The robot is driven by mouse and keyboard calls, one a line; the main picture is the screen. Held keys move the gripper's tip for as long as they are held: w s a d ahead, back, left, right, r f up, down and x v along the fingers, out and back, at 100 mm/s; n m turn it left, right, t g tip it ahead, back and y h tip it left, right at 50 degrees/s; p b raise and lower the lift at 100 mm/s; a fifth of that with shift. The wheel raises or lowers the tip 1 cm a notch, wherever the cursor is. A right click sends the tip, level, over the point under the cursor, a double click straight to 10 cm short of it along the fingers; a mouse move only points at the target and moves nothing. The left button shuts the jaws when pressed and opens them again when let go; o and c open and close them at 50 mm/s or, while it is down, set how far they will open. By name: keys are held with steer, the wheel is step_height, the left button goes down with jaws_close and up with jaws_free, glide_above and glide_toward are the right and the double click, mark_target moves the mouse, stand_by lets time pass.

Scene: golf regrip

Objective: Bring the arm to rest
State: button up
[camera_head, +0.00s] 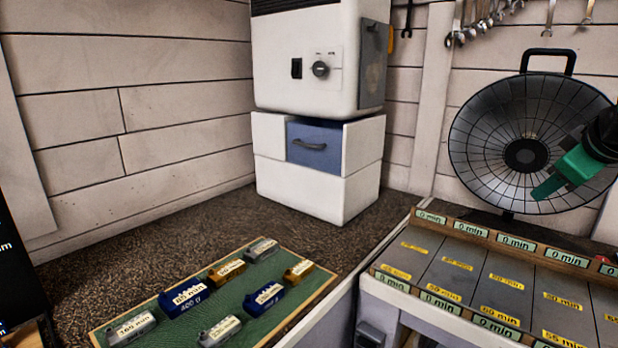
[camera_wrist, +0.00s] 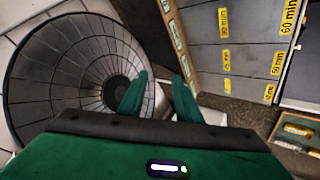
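My gripper (camera_head: 541,190) is green and hangs in the air at the right of the head view, in front of the round dark fan (camera_head: 490,145). In the wrist view my gripper (camera_wrist: 160,88) shows two green fingers with a clear gap between them. Nothing is held between them. The fan (camera_wrist: 70,65) fills the left of the wrist view, behind the fingers. Most of my arm is outside the head view.
A rack of grey lanes (camera_head: 503,289) with "0 min" labels stands at lower right. A green tray (camera_head: 222,285) holds several labelled blocks. A white cabinet (camera_head: 312,195) with a blue drawer (camera_head: 315,146) stands behind. Wrenches (camera_head: 470,22) hang on the wall. Dark counter around the tray is clear.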

steer(key=s+a+f+m+g, duration=0.1)
steer(key=s+f, duration=0.2)
steer(key=f, duration=0.1)
steer(key=s+a+f+m+g+y, duration=0.1)
steer(key=s+a+f+m+g, duration=0.1)
steer(key=f, duration=0.3)
steer(key=s+a+f+m+g, duration=0.1)
steer(key=s+a+f+m, duration=0.1)
steer(key=s+f, duration=0.3)
steer(key=shift+y, duration=0.4)
steer(key=s+a+f+m+g, duration=0.2)
steer(key=s+f, duration=0.2)
steer(key=s, duration=0.1)
steer(key=s+a+f+m+g+y, duration=0.1)
steer(key=s+a+f+m+g, duration=0.1)
steer(key=s, duration=0.4)
step_height(320, 180, down, 2)
steer(key=shift+s+a+f+m+g+y, duration=0.15)
steer(key=shift+a+m+g+y, duration=0.25)
steer(key=shift+m, duration=0.4)
steer(key=shift+w+f, duration=0.25)
steer(key=shift+w, duration=0.4)
